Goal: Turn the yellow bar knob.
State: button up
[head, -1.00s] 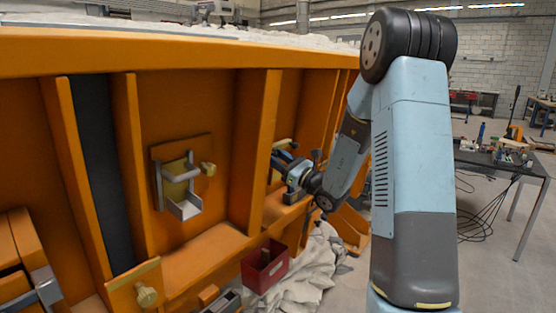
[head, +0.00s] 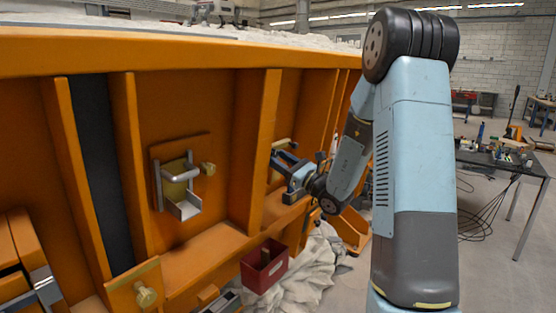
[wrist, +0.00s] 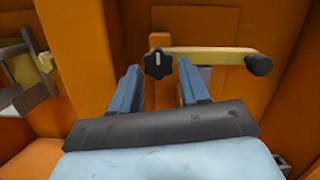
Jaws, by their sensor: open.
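A yellow bar (wrist: 210,54) lies across the orange panel in the wrist view, with a rounded black grip at its right end. A black star-shaped knob (wrist: 158,63) shows near its left end. My gripper (wrist: 160,78) is open, and the star knob appears between its fingertips. I cannot tell whether the fingers touch anything. In the head view my gripper (head: 277,158) is beside the orange upright, with part of the bar (head: 284,143) above it. A pale yellow knob (head: 208,168) is on the panel further left, apart from the gripper; it also shows in the wrist view (wrist: 44,61).
A bracket with a grey handle (head: 178,178) is left of the orange upright rib (head: 258,150). Another pale knob (head: 146,295) is at the lower left. A red bin (head: 264,266) and white cloth lie below my gripper. A cluttered table (head: 500,165) stands at the right.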

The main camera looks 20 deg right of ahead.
jog(key=v, duration=1.2)
jog(key=shift+s+d, duration=0.1)
